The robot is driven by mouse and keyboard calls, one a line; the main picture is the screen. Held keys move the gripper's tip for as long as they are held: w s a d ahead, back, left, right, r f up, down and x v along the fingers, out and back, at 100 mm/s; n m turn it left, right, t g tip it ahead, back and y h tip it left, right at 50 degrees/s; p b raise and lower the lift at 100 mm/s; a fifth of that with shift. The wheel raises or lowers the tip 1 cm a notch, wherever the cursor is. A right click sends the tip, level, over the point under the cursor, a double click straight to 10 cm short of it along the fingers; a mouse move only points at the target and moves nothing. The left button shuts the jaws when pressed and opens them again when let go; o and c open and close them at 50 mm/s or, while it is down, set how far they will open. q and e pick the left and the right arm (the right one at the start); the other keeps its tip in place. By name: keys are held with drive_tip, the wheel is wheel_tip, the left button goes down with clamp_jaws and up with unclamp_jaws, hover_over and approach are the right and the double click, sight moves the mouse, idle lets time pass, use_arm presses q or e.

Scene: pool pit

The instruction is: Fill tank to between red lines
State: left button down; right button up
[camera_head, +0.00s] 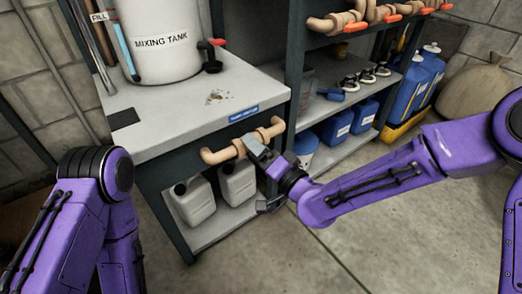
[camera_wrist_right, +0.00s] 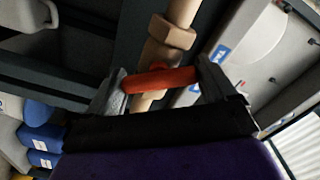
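The white mixing tank (camera_head: 165,42) stands on the bench, with a sight tube (camera_head: 124,52) on its left that shows blue. I cannot make out the red lines. My right gripper (camera_head: 255,172) is at the copper pipe (camera_head: 222,154) on the bench front. In the right wrist view, its fingers (camera_wrist_right: 160,80) are spread wide, with a red valve handle (camera_wrist_right: 162,79) lying lengthwise between them. The handle's ends are close to both fingers; I cannot tell whether they touch. In the head view the gripper hides this handle. My left gripper is out of view.
A small valve with a red handle (camera_head: 217,42) is at the tank's base. White jugs (camera_head: 193,200) stand on the shelf below the pipe. The floor in front is clear.

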drive_tip(key=c, duration=0.4)
drive_tip(key=shift+o, duration=0.2)
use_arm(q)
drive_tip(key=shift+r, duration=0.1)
use_arm(e)
drive_tip(key=shift+r+m+p, duration=0.1)
drive_tip(key=shift+m+p, duration=0.55)
drive_tip(key=shift+m, duration=0.15)
drive_tip(key=m+p, duration=0.1)
drive_tip(key=m, duration=0.1)
drive_tip(key=shift+m, duration=0.4)
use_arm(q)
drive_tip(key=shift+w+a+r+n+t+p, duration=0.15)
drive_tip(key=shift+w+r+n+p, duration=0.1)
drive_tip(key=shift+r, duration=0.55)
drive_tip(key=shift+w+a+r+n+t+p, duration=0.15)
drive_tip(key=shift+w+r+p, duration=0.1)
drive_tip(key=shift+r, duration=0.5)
use_arm(e)
drive_tip(key=shift+f+m, duration=0.2)
drive_tip(key=shift+m, duration=0.7)
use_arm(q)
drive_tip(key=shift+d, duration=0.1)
use_arm(e)
drive_tip(key=o, duration=0.8)
